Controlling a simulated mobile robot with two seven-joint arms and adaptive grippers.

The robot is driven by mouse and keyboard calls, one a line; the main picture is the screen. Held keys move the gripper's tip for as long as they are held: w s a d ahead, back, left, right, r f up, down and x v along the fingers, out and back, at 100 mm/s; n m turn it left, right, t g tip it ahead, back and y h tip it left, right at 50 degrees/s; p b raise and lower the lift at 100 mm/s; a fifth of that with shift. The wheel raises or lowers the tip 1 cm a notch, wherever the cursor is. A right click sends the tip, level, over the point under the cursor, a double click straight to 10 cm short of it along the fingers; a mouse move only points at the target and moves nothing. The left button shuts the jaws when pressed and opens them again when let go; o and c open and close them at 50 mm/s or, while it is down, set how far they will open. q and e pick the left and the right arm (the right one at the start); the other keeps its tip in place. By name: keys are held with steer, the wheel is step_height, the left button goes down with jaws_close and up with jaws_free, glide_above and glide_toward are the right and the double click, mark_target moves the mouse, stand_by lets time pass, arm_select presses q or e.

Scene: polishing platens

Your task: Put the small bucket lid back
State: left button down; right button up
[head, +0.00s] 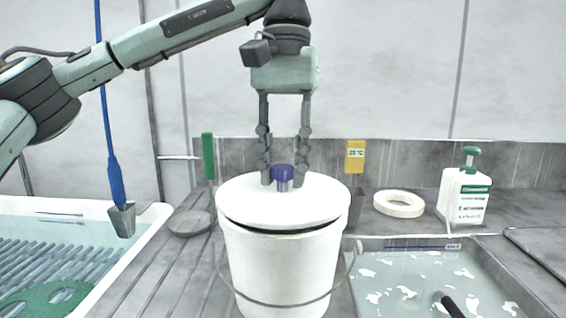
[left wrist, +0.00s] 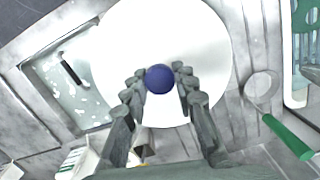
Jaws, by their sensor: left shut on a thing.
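The white bucket (head: 283,268) stands upright on the grey worktop. Its round white lid (head: 245,203) is on top, with a dark gap showing under its front edge; I cannot tell whether it is fully seated. The lid has a blue knob (head: 284,173) in the middle. My left gripper (head: 284,182) points straight down and is shut on the knob, a finger on each side. In the left wrist view the knob (left wrist: 159,79) sits between the fingertips (left wrist: 160,84), over the white lid (left wrist: 205,45). My right gripper is not in view.
A sink with a ribbed rack (head: 50,250) is at the left. A shallow water tray (head: 420,270) with white flakes is at the right. A white ring (head: 399,212), a pump bottle (head: 464,195) and a green-handled strainer (head: 190,224) stand near the bucket.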

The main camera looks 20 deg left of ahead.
arm_select(q)
steer(key=shift+f+b, duration=0.3)
steer(key=shift+f, duration=0.35)
steer(key=c, duration=1.1)
jaws_free()
steer(key=shift+r, duration=0.1)
steer(key=shift+c, duration=0.2)
